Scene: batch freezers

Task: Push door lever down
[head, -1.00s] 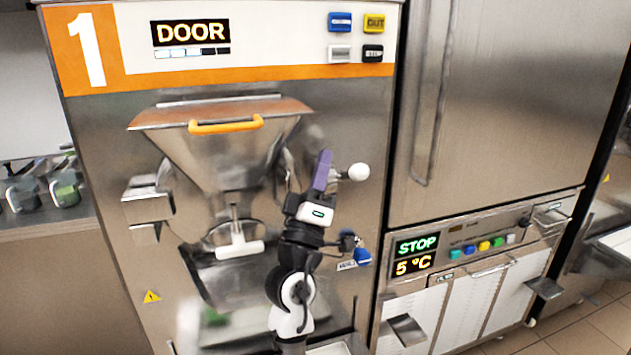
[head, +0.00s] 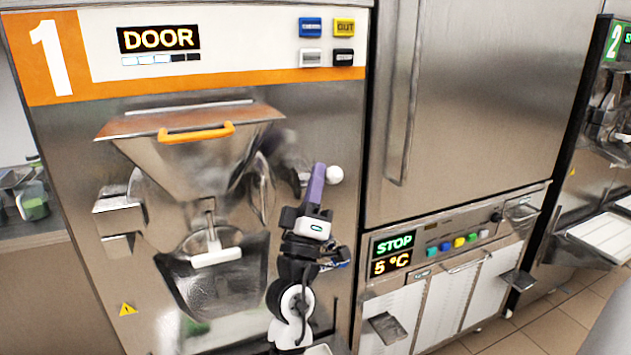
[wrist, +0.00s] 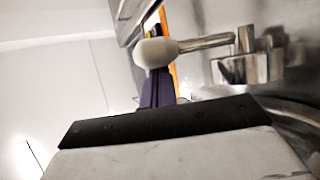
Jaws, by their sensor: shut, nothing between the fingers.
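The door lever shows in the head view as a white ball knob (head: 334,174) on a short metal arm, on the right side of batch freezer 1's door. In the wrist view the knob (wrist: 155,53) sits at the end of a metal rod (wrist: 206,41) that runs right to a bracket. My gripper (head: 319,168), with purple fingers, is shut and empty, pointing up just left of the knob in the head view. In the wrist view the fingers (wrist: 158,88) are partly hidden behind the knob. I cannot tell whether they touch it.
The freezer's hopper (head: 190,150) with an orange handle (head: 197,133) is left of my gripper. A display above reads DOOR (head: 158,38). A second cabinet with a STOP panel (head: 393,244) stands to the right. Tiled floor (head: 560,300) shows at lower right.

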